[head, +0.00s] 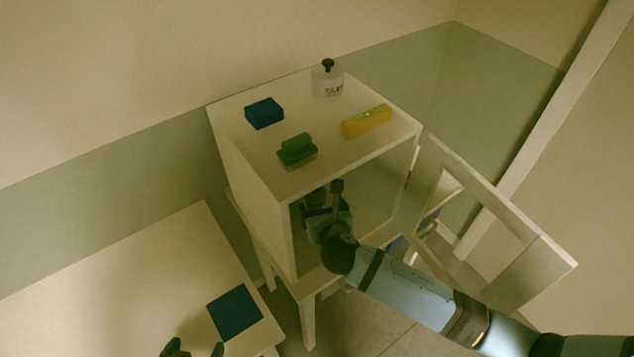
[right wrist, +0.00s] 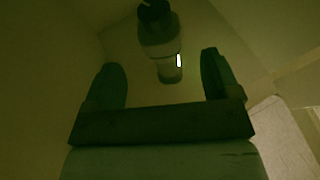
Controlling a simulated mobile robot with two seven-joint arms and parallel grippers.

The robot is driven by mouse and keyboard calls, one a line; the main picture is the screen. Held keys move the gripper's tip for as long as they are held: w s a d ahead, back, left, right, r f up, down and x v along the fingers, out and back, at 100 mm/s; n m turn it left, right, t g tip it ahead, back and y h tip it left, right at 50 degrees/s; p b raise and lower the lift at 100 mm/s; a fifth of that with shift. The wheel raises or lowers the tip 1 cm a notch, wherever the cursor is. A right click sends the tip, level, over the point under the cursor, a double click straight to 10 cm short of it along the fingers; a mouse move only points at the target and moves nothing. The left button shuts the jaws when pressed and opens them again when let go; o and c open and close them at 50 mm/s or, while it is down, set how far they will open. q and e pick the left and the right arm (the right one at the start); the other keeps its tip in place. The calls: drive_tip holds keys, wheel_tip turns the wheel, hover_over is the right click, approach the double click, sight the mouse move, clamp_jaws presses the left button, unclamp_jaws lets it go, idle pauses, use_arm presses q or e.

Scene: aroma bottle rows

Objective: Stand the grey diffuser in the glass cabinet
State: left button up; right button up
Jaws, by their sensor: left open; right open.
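The white cabinet (head: 255,190) stands with its framed door (head: 490,215) swung wide open to the right. My right gripper (head: 325,198) reaches inside through the open front. In the right wrist view its two fingers (right wrist: 160,64) are spread apart. A grey cylindrical diffuser (right wrist: 160,38) with a dark top and a small bright light shows beyond and between the fingers, inside the cabinet. It seems free of the fingers; its base contact is too dark to tell. In the head view the arm and gripper largely hide that spot. My left gripper (head: 192,349) is open and empty at the bottom edge.
On the cabinet top are a blue box (head: 264,113), a green object (head: 297,150), a yellow box (head: 366,121) and a clear bottle with dark stopper (head: 328,80). A pale table (head: 130,265) with a blue mat (head: 234,312) stands at lower left, mostly clear.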

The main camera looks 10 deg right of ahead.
drive_tip(key=s+f+m+g+y+p, duration=0.1)
drive_tip(key=s+f+m, duration=0.2)
drive_tip(key=s+m, duration=0.4)
drive_tip(key=s+f+m+g+y+p, duration=0.1)
drive_tip(key=s+f+m+g, duration=0.15)
drive_tip(key=s+m, duration=0.5)
use_arm(q)
drive_tip(key=shift+s+a+r, duration=0.1)
drive_tip(key=shift+a+r, duration=0.05)
drive_tip(key=shift+r, duration=0.5)
drive_tip(key=shift+s+a+r, duration=0.1)
drive_tip(key=shift+a+r, duration=0.05)
drive_tip(key=shift+r, duration=0.45)
use_arm(e)
drive_tip(key=s+d+f+m, duration=0.1)
drive_tip(key=s+d+m, duration=0.3)
drive_tip(key=m, duration=0.5)
drive_tip(key=s+d+f+m+y, duration=0.1)
drive_tip(key=s+d+m, duration=0.3)
drive_tip(key=m, duration=0.5)
drive_tip(key=shift+f+m+t, duration=0.35)
drive_tip(key=shift+f+t, duration=0.05)
drive_tip(key=shift+t, duration=0.05)
use_arm(q)
drive_tip(key=shift+s+f, duration=0.1)
drive_tip(key=shift+s, duration=0.05)
drive_tip(key=shift+c, duration=0.2)
use_arm(e)
drive_tip(key=shift+c, duration=0.2)
